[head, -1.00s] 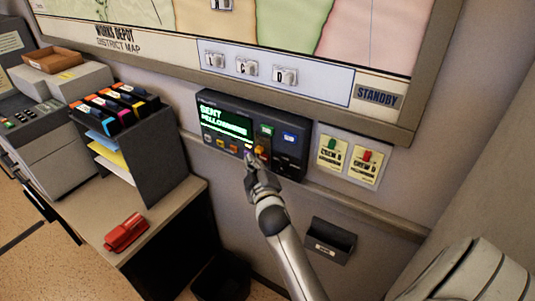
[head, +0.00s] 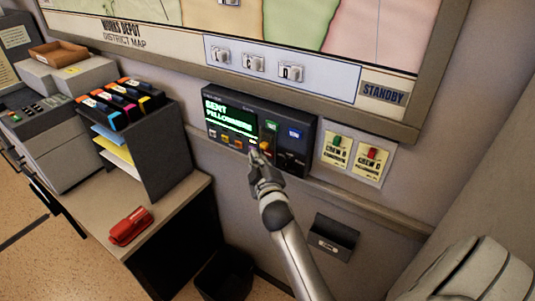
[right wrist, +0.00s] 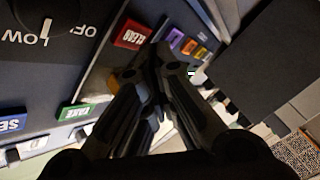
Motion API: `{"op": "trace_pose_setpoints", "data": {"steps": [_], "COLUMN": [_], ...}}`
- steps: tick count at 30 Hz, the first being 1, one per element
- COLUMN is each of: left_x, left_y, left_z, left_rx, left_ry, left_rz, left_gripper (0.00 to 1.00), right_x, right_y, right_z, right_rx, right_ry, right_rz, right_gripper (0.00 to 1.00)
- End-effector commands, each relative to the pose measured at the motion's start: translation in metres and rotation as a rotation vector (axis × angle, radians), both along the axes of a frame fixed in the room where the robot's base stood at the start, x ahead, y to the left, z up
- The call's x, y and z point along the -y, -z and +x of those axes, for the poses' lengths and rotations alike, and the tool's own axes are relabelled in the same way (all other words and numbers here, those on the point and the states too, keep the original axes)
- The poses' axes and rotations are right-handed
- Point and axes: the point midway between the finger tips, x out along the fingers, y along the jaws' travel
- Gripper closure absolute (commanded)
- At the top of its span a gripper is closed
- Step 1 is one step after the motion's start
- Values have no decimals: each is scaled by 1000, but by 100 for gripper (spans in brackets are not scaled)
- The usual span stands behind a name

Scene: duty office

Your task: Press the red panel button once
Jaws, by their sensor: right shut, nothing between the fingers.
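The dark wall panel (head: 296,165) has a lit green text display (head: 229,116) and a row of small coloured buttons below it. In the right wrist view a red label reading CLEAR (right wrist: 131,35) sits on the panel, just beyond my fingers. My right gripper (head: 254,152) is shut and empty, its tips at the panel's lower middle. It also shows in the right wrist view (right wrist: 152,62), tips close to the red label. The fingers hide part of the panel there; I cannot tell whether they touch it. My left gripper is not in view.
A green switch (head: 337,141) and a red switch (head: 373,153) sit on cards right of the panel. A grey wall holder (head: 333,238) hangs below. A desk (head: 168,207) at left bears a file rack (head: 160,135) and a red stapler (head: 130,226).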

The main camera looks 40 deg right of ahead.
Motion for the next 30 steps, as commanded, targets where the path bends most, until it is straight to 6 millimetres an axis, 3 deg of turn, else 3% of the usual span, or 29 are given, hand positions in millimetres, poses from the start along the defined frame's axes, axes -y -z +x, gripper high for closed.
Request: {"op": "trace_pose_setpoints", "data": {"steps": [30], "left_x": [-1], "left_y": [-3], "left_z": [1], "left_rx": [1], "left_ry": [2], "left_rz": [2], "left_gripper": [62], "right_x": [8], "right_y": [0], "right_z": [3], "right_rx": [0], "right_ry": [0], "right_rz": [0], "right_gripper": [100]}}
